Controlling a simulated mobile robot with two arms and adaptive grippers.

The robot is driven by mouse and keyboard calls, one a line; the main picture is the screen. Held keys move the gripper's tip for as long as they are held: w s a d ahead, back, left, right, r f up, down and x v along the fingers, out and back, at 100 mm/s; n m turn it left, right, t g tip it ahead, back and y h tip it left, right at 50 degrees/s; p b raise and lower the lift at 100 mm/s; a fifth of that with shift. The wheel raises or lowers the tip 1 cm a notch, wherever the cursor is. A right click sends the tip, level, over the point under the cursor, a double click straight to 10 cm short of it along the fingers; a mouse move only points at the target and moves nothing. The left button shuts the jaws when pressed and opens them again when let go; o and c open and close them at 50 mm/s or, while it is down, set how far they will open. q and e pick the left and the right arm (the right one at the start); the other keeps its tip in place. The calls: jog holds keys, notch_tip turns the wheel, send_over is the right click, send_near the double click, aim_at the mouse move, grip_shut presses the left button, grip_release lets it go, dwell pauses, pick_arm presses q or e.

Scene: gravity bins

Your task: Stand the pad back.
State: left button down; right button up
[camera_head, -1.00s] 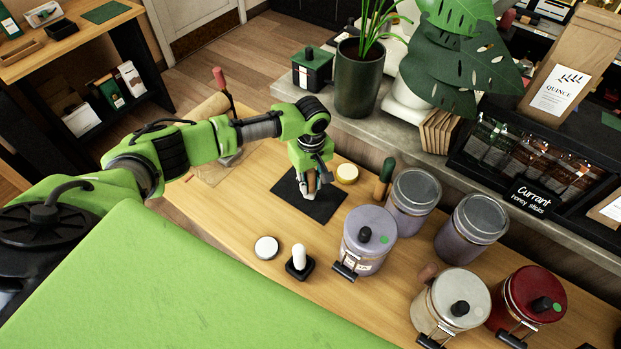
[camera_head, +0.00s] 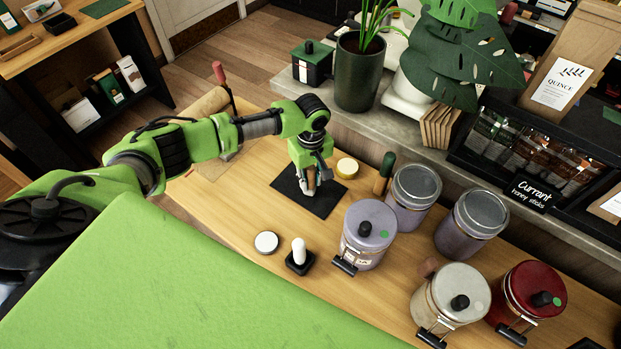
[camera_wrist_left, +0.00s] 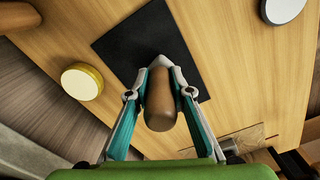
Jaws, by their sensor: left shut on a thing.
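My left gripper (camera_head: 310,190) is low over a black square mat (camera_head: 326,206) on the wooden table. Its fingers are shut on a brown rounded handle, which shows best in the left wrist view (camera_wrist_left: 160,102). The mat also shows there (camera_wrist_left: 128,42), partly behind the handle and fingers. The lower end of the held thing is hidden, so I cannot tell whether it touches the mat. A white rounded peg stands upright in a small black base (camera_head: 303,265) nearer to me. I cannot tell for sure which thing is the pad. My right gripper is not in view.
A yellow-rimmed round tin (camera_head: 347,168) and a green-handled tool (camera_head: 384,175) stand beyond the mat. A white round disc (camera_head: 266,242) lies on the near side. A lilac jar (camera_head: 368,237) stands close to the mat's right, with several more jars beyond. Bare table lies left of the mat.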

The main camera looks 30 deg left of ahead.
pick_arm(q)
jog(key=shift+f, duration=0.35)
jog(key=c, duration=1.7)
grip_release()
jog(key=shift+r, duration=0.1)
notch_tip(320, 180, up, 12)
jog(key=shift+f, duration=0.1)
